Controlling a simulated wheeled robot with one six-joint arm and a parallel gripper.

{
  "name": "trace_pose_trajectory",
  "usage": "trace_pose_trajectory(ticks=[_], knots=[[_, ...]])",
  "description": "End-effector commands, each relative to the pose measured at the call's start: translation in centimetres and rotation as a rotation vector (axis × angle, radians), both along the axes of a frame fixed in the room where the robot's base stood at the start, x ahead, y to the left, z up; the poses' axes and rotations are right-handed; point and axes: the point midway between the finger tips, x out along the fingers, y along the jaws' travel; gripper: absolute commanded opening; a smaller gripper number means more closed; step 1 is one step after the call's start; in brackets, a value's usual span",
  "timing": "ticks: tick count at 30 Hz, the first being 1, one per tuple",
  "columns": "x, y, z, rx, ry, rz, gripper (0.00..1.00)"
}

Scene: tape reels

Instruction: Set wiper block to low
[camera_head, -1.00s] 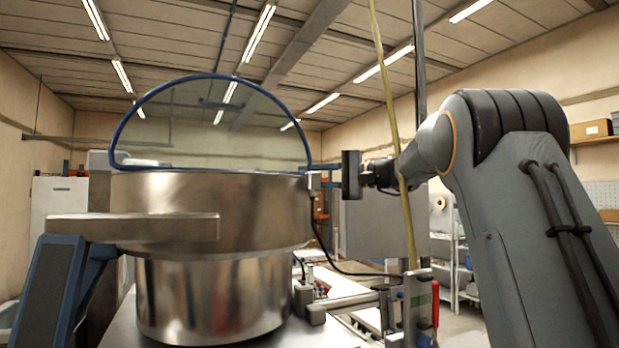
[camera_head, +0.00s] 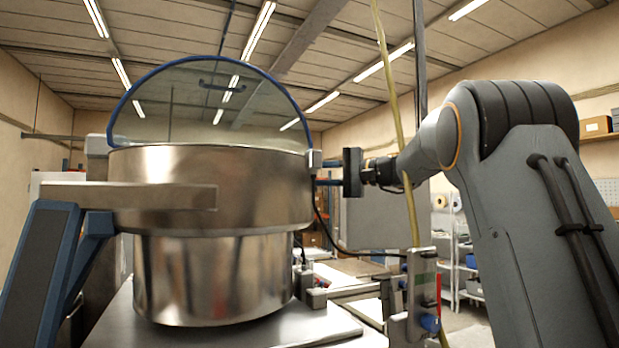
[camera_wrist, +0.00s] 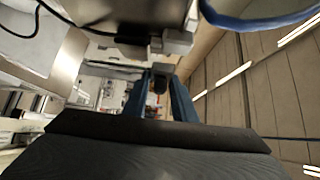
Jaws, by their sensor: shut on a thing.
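My gripper (camera_head: 324,182) is at the right side of the big steel bowl (camera_head: 208,188), just below a small grey block with a cable (camera_head: 314,159) at the bowl's rim. In the wrist view, its two blue fingers (camera_wrist: 160,96) are shut on a small dark block (camera_wrist: 158,82), mostly hidden between them. I cannot tell for certain whether this is the wiper block, and no setting mark can be read. The small grey block also shows in the wrist view (camera_wrist: 178,42), near the fingertips.
The bowl has a clear, blue-rimmed lid (camera_head: 210,100). Below stands a metal bench top (camera_head: 255,335) and an upright fixture with coloured parts (camera_head: 421,295). A yellow hose (camera_head: 394,90) hangs close to my arm. Shelves (camera_head: 470,245) stand behind.

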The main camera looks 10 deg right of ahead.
Motion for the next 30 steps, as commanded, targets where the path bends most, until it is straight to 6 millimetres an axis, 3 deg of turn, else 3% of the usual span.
trace_pose_trajectory(ticks=[3, 4, 6, 17, 30], knots=[[0.1, 0.0, -0.7, -0.004, 0.010, 0.003, 0.00], [0.1, 0.0, -0.7, -0.004, 0.010, 0.003, 0.26], [0.1, 0.0, -0.7, -0.004, 0.011, 0.003, 0.33], [-0.1, -0.3, -0.5, -0.003, 0.007, 0.001, 0.33], [-3.5, -5.6, -0.7, -0.003, 0.008, 0.000, 0.33]])
